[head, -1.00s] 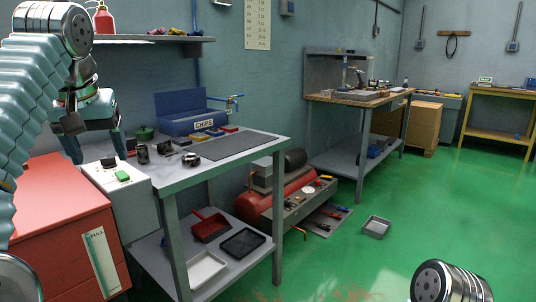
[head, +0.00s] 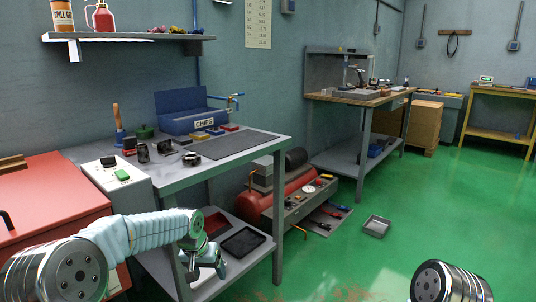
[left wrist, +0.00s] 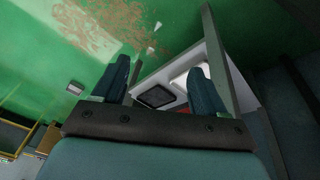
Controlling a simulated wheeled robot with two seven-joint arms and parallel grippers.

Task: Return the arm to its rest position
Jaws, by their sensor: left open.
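My left arm comes in low from the left in the head view, bent over in front of the grey workbench. My left gripper (head: 207,270) hangs low beside the bench's lower shelf, partly hidden by its own wrist. In the left wrist view its two fingers (left wrist: 158,90) are spread with nothing between them. Beyond them the wrist view shows the green floor and the lower shelf with a black tray (left wrist: 157,96) and a white tray (left wrist: 185,78). A part of my right arm shows at the bottom right of the head view; its gripper is not seen.
The grey workbench (head: 262,150) carries a blue chips bin (head: 190,112) and small parts. A red cabinet (head: 50,195) stands at the left. A black tray (head: 243,242) lies on the lower shelf. A grey tray (head: 376,226) lies on the open green floor.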

